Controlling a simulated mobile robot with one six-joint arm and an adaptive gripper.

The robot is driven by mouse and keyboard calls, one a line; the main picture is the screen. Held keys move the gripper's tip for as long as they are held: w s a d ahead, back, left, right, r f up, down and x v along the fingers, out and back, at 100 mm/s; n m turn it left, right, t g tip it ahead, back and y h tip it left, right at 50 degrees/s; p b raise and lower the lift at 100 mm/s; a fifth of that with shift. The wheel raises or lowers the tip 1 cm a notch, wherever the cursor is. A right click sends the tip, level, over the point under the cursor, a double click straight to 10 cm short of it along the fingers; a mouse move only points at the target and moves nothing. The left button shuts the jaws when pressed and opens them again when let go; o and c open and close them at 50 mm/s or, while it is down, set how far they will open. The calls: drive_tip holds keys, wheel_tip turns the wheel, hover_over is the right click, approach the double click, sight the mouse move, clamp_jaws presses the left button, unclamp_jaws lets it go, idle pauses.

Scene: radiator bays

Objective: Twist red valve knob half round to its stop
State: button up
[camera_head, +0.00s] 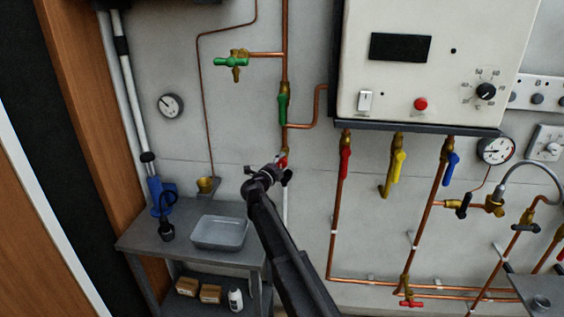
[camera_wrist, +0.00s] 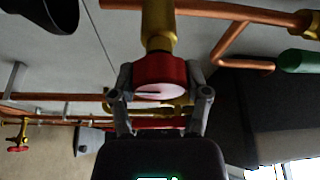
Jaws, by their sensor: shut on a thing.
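The red valve knob (camera_wrist: 160,73) sits on the end of a brass valve body (camera_wrist: 158,25) in the wrist view. It has a pale mark on its face. My gripper (camera_wrist: 160,88) has one finger on each side of the knob and is shut on it. In the head view the red knob (camera_head: 282,160) shows as a small patch at the foot of the vertical copper pipe. My gripper (camera_head: 279,174) partly hides it there.
A green-handled valve (camera_head: 283,105) is on the pipe above. The boiler box (camera_head: 430,60) hangs to the right, with red (camera_head: 345,163), yellow (camera_head: 397,165) and blue (camera_head: 450,163) levers below. A bench (camera_head: 150,238) with a grey tray (camera_head: 217,246) stands at left.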

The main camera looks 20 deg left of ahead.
drive_tip(key=shift+a, duration=0.1)
drive_tip(key=o, duration=1.1)
drive_tip(key=shift+o, duration=0.2)
drive_tip(key=shift+n+b, duration=0.35)
drive_tip(key=shift+n, duration=0.05)
